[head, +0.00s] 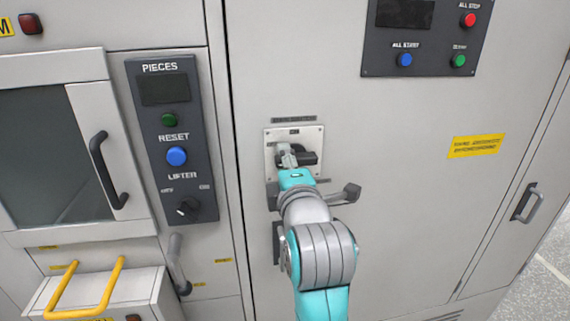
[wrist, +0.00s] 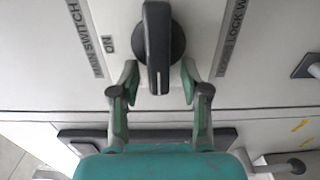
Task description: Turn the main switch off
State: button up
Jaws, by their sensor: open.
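The main switch is a black rotary knob (wrist: 157,35) on a pale plate, with a raised bar handle. In the wrist view the bar runs straight up and down; the ON label (wrist: 108,43) is to its left. In the head view the knob (head: 308,158) shows partly behind my gripper, its bar roughly level, with the plate (head: 315,138) around it. My gripper (wrist: 159,80) is open, with one finger on each side of the bar's near end and a visible gap on both sides. In the head view my gripper (head: 291,160) is in front of the plate.
A dark handle (head: 345,194) sticks out just below right of the plate. A button panel (head: 425,35) is above right, and the PIECES panel (head: 172,140) is to the left. A yellow handle (head: 112,280) is at lower left. The cabinet face right of the switch is mostly clear.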

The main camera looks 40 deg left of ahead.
jog(key=v, duration=1.2)
jog(key=shift+f, duration=0.1)
jog(key=w+d+f+m+t+h, duration=0.1)
jog(key=d+f+m+h, duration=0.3)
jog(key=d+f, duration=0.6)
jog(key=d+f+m+t+h, duration=0.1)
jog(key=d+f+m+t, duration=0.1)
jog(key=d+f+m, duration=0.8)
jog(key=s+d+f+m+h, duration=0.35)
jog(key=s+d+f, duration=0.45)
jog(key=d+f, duration=0.4)
jog(key=s+d+f+m+h, duration=0.1)
jog(key=s+d+m, duration=0.4)
jog(key=s, duration=0.6)
jog(key=s+d+f+m+h, duration=0.2)
jog(key=s+d+m+h, duration=0.2)
jog(key=s, duration=0.7)
jog(key=shift+s+d+m, duration=0.3)
jog(key=shift+d+m, duration=0.35)
jog(key=shift+m, duration=0.1)
